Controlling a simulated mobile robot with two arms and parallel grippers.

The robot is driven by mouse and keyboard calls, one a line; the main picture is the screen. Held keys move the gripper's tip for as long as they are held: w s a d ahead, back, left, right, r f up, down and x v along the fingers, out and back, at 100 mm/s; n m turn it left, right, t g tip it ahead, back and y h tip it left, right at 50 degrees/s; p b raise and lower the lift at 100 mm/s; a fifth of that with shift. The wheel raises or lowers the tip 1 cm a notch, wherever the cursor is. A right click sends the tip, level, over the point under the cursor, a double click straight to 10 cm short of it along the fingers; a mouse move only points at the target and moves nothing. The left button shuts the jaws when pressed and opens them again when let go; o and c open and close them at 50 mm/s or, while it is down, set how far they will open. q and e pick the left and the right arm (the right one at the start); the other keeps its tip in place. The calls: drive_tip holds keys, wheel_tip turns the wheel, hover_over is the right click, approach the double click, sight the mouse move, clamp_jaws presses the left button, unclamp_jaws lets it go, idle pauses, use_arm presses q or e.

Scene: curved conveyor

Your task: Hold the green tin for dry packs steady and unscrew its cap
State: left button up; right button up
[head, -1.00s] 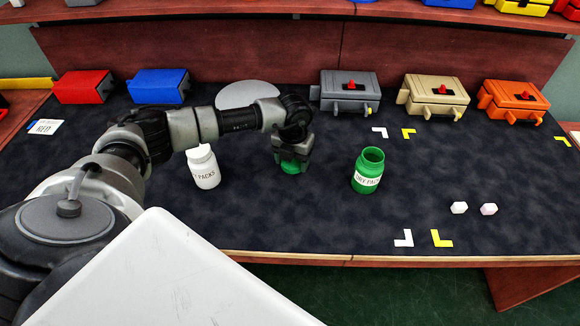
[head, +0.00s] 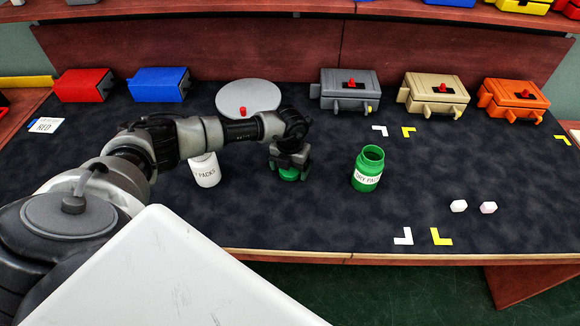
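The green tin for dry packs (head: 367,170) stands upright on the dark mat, right of centre. Its mouth is open and bare, with no cap on it. A green cap (head: 289,174) is low over or on the mat, left of the tin. My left gripper (head: 290,163) points down at the cap, with its fingers around the cap's upper part. The fingers hide part of the cap, and I cannot tell whether they grip it or stand clear. No gripper touches the tin. My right gripper is not in view.
A white tin (head: 205,172) stands left of my gripper, partly behind my arm. A grey disc (head: 262,92) with a red knob lies behind. Grey (head: 347,92), beige (head: 434,96) and orange (head: 513,100) boxes stand at the back right. Two white pieces (head: 473,207) lie right of the tin.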

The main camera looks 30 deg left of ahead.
use_arm(q)
drive_tip(key=shift+o, duration=0.2)
drive_tip(key=shift+r, duration=0.65)
wheel_tip(320, 180, up, 11)
drive_tip(key=shift+b, duration=0.35)
